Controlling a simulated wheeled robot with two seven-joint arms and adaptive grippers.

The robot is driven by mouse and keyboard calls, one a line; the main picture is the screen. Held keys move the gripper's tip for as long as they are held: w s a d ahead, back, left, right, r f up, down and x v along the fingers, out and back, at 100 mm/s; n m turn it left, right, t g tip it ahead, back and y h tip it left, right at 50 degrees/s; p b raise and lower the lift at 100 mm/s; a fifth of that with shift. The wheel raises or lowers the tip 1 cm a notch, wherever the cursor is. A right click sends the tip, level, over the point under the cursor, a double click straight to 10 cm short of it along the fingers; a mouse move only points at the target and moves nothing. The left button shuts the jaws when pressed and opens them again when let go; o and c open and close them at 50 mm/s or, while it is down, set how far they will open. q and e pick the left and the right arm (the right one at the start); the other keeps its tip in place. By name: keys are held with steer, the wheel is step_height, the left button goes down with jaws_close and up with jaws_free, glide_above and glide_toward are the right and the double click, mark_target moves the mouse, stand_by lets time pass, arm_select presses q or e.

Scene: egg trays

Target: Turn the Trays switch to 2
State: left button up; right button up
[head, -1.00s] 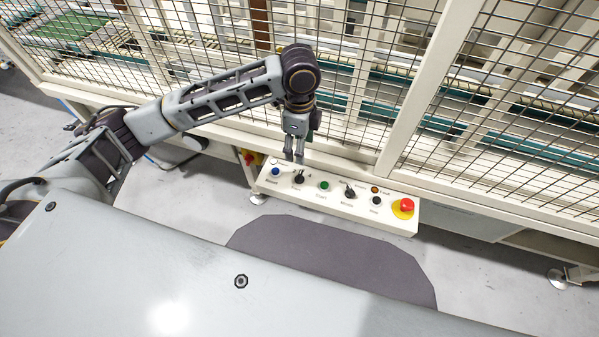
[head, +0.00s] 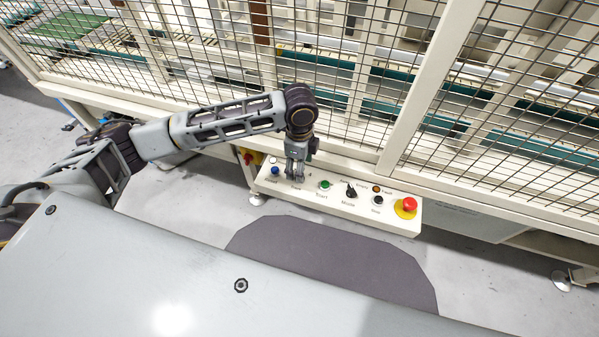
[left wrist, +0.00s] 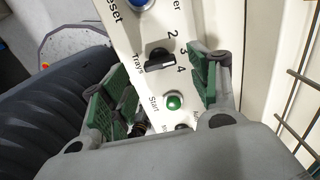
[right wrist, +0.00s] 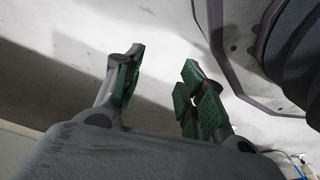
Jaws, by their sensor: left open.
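The Trays switch is a black knob (left wrist: 160,58) on the cream control panel (head: 335,207), with the numbers 2, 3 and 4 printed beside it in the left wrist view. Which number it points to is not clear. My left gripper (head: 295,175) is low over the panel, pointing down at the switch, and hides the knob in the head view. Its green-padded fingers (left wrist: 157,85) are open, one on each side of the knob in the left wrist view. Contact cannot be told. My right gripper (right wrist: 162,82) is open and empty, away from the panel.
The panel also has a blue Reset button (head: 275,171), a green Start button (head: 324,185), a black Mode switch (head: 351,191), an orange lamp (head: 376,188) and a red stop button (head: 409,204). A wire mesh fence (head: 400,90) rises behind the panel.

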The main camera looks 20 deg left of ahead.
arm_select(q)
steer(key=shift+f+b, duration=0.35)
steer(key=shift+f, duration=1.5)
arm_select(e)
steer(key=shift+w+a+r, duration=0.25)
steer(key=shift+r, duration=0.25)
steer(key=shift+w+a+r, duration=0.2)
steer(key=shift+r, duration=0.3)
arm_select(q)
steer(key=c, duration=1)
arm_select(e)
steer(key=shift+f, duration=0.15)
